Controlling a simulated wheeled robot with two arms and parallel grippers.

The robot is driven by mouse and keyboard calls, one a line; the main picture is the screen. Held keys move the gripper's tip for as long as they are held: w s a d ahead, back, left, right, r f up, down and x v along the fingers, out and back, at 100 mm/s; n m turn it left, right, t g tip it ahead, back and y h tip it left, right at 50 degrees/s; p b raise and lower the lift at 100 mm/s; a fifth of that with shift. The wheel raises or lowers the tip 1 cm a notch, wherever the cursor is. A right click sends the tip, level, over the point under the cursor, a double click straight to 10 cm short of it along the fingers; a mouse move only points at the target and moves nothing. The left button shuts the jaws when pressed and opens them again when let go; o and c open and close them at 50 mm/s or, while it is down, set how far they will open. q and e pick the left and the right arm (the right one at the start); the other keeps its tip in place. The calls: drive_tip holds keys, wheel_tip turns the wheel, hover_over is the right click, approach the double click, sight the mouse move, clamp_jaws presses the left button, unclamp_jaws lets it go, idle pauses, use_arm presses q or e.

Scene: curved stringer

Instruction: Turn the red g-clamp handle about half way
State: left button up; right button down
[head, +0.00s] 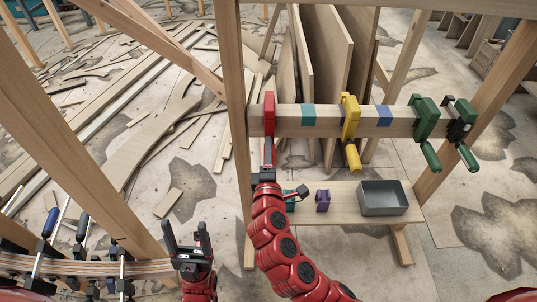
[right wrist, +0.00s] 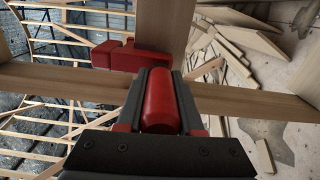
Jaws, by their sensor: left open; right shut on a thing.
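The red g-clamp (head: 269,108) sits at the left end of the horizontal wooden beam (head: 395,118) in the head view. Its red body (right wrist: 125,56) also shows in the right wrist view. The red handle (right wrist: 160,100) lies lengthwise between the two dark fingers of my right gripper (head: 268,152), which is shut on it. In the head view the gripper hides most of the handle, below the beam. My left gripper (head: 187,236) is open and empty, fingers up, at the lower left, well apart from the clamp.
A yellow clamp (head: 350,118), a green clamp (head: 427,118) and a black-green clamp (head: 460,122) hang further right on the beam. A low shelf below bears a grey metal bin (head: 383,198) and a purple piece (head: 322,200). A wooden post (head: 230,75) stands just left of the red clamp.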

drive_tip(key=shift+m, duration=0.3)
drive_tip(key=c, duration=0.5)
unclamp_jaws()
drive_tip(key=shift+c, duration=0.2)
drive_tip(key=s+p, duration=0.3)
drive_tip(key=s, duration=1.4)
drive_tip(key=shift+s, duration=0.2)
